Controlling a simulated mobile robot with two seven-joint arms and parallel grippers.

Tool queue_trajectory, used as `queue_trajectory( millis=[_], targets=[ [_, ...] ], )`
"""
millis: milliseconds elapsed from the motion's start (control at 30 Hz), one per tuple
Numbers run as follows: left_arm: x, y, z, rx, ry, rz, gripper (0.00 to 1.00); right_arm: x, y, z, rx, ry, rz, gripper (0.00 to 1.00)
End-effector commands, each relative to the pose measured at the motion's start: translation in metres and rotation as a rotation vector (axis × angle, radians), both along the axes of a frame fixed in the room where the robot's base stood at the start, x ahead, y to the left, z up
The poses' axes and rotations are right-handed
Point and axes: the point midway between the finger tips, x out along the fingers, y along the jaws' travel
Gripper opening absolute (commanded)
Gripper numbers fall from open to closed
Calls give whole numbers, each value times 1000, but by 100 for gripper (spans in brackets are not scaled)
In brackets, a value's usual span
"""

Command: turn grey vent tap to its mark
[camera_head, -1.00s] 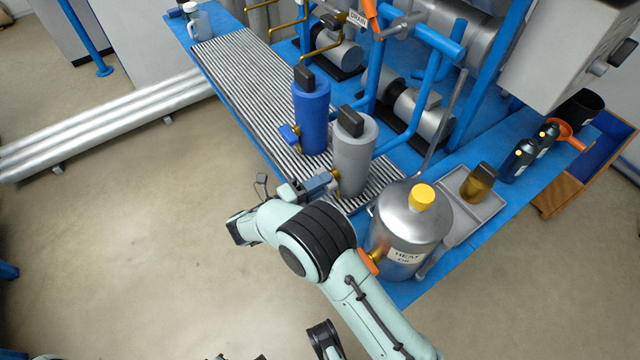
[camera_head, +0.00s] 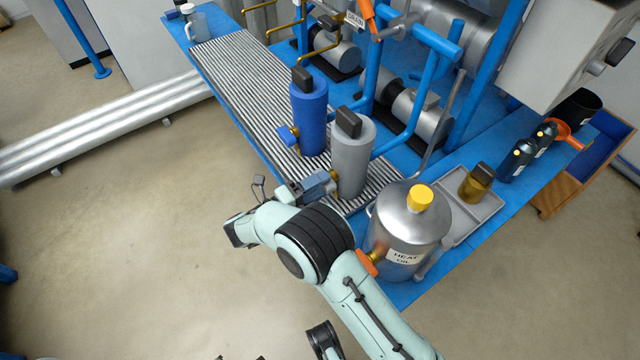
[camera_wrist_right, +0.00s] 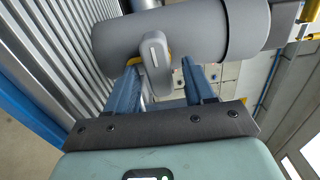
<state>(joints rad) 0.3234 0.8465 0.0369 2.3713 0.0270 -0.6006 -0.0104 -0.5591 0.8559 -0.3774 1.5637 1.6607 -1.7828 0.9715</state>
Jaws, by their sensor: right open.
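The grey vent tap (camera_wrist_right: 155,62) is a rounded grey lever with a yellowish part behind it, on the side of the grey cylinder (camera_head: 352,165). The cylinder also fills the top of the right wrist view (camera_wrist_right: 205,38). My right gripper (camera_head: 325,181) is at the near side of this cylinder. In the right wrist view my right gripper (camera_wrist_right: 163,78) is open, with its two blue fingers either side of the lever. I cannot tell whether they touch it. The tap is mostly hidden in the head view, and I cannot make out its mark. My left gripper is not identifiable.
A blue cylinder (camera_head: 309,120) with its own tap stands just behind the grey one. A silver heat oil can (camera_head: 405,240) with a yellow cap stands close to my right arm. A ribbed grate (camera_head: 235,75) lies under the cylinders. Floor at left is open.

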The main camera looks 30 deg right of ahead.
Motion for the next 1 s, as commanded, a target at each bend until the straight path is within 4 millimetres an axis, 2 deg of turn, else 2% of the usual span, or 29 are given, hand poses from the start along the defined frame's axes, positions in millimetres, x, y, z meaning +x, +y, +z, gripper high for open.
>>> queue_trajectory(
  millis=[167,400,600,767,1000],
  targets=[
    [-5,-3,3,-6,12,-5,0,-2,30,0,1,0,5,53],
    [-11,-6,7,-14,29,-11,0,-6,84,0,1,-2,3,53],
    [-13,-7,8,-18,35,-14,0,-8,116,0,0,-2,1,53],
    [-14,-7,8,-18,35,-14,0,-10,127,0,0,-2,-2,53],
    [-14,-7,8,-18,36,-15,0,-10,128,0,0,-1,-2,53]
  ],
)
